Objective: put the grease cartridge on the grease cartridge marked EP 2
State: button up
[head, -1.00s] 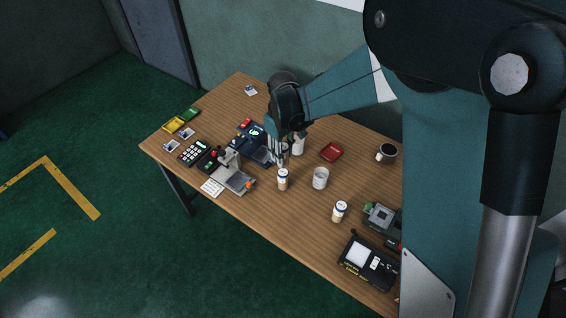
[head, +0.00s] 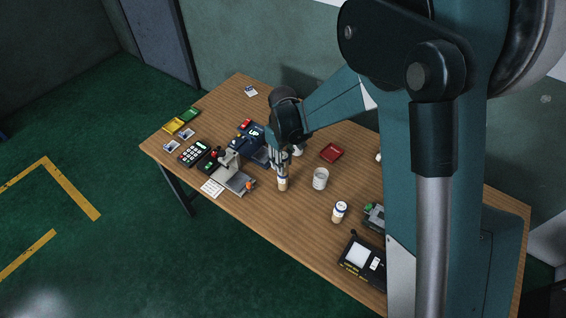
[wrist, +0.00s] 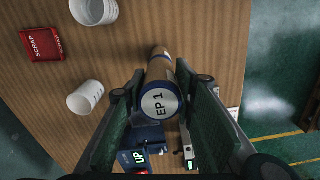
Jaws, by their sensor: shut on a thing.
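A white cup (head: 320,179) stands between the cartridges, with a second cup (head: 298,150) behind my gripper. A red SCRAP tray (head: 332,153) lies behind. A grey device (head: 236,178) and blue device (head: 250,139) are close on the left. A black device (head: 362,262) is at front right.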

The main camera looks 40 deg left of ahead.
jog(key=shift+f, duration=0.2)
jog(key=o, duration=1)
jog(key=shift+c, duration=0.2)
jog(key=shift+r, duration=0.2)
jog(key=shift+r, duration=6)
